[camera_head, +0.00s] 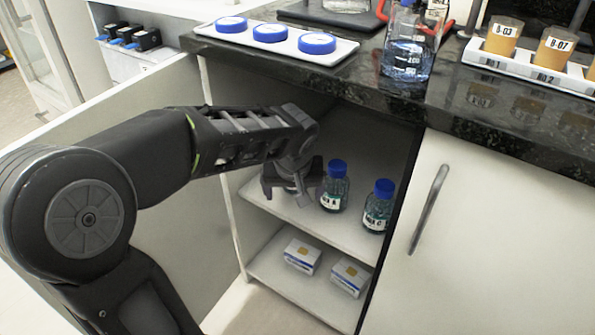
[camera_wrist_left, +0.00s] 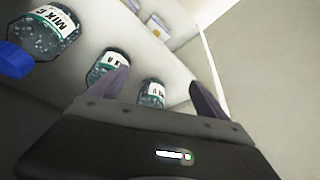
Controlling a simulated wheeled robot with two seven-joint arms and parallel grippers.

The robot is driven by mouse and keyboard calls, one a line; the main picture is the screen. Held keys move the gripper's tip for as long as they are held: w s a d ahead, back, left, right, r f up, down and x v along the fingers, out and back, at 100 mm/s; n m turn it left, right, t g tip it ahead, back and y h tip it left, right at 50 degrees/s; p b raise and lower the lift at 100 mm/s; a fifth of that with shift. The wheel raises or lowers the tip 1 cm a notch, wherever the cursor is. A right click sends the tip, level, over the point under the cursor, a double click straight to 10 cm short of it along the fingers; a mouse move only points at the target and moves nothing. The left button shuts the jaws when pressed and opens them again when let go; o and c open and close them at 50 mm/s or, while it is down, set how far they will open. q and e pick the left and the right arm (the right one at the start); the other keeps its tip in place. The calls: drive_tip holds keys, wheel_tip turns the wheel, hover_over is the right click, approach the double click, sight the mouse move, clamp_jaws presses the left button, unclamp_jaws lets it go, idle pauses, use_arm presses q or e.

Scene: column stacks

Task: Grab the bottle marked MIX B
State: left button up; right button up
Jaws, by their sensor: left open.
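My left gripper (camera_head: 294,190) is open inside the cabinet, over the upper shelf. In the wrist view its two fingers (camera_wrist_left: 158,80) are spread, with a bottle (camera_wrist_left: 152,93) showing between them. That bottle's label is not readable, and the gripper hides it in the head view. Just right of the gripper stands a blue-capped bottle (camera_head: 335,190) whose label ends in A; it also shows in the wrist view (camera_wrist_left: 106,68), partly behind a finger. A third blue-capped bottle (camera_head: 377,208), label apparently ending in C, stands further right; a MIX label shows on it in the wrist view (camera_wrist_left: 47,32).
Two small white boxes (camera_head: 302,256) (camera_head: 349,277) lie on the lower shelf. The dark countertop (camera_head: 385,98) overhangs the shelves and carries a tray of blue-lidded dishes (camera_head: 270,33), a flask (camera_head: 407,50) and a rack of beakers (camera_head: 530,72). A closed door (camera_head: 490,225) bounds the right.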

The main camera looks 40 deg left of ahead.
use_arm(q)
drive_tip(key=shift+w, duration=0.1)
drive_tip(key=w+a+b, duration=0.1)
drive_tip(key=w+a, duration=0.1)
drive_tip(key=w, duration=0.1)
drive_tip(key=w+a, duration=0.2)
drive_tip(key=w, duration=0.1)
drive_tip(key=w+a+b, duration=0.1)
drive_tip(key=w+a, duration=0.1)
drive_tip(key=w, duration=0.1)
drive_tip(key=shift+f+b, duration=0.1)
drive_tip(key=shift+b, duration=0.2)
drive_tip(key=shift+a, duration=0.2)
drive_tip(key=shift+w, duration=0.1)
drive_tip(key=shift+w+a, duration=0.15)
drive_tip(key=shift+w, duration=0.1)
drive_tip(key=b+x, duration=0.2)
drive_tip(key=x, duration=0.2)
drive_tip(key=shift+w+a+f, duration=0.15)
drive_tip(key=shift+a+f, duration=0.05)
drive_tip(key=shift+f, duration=0.25)
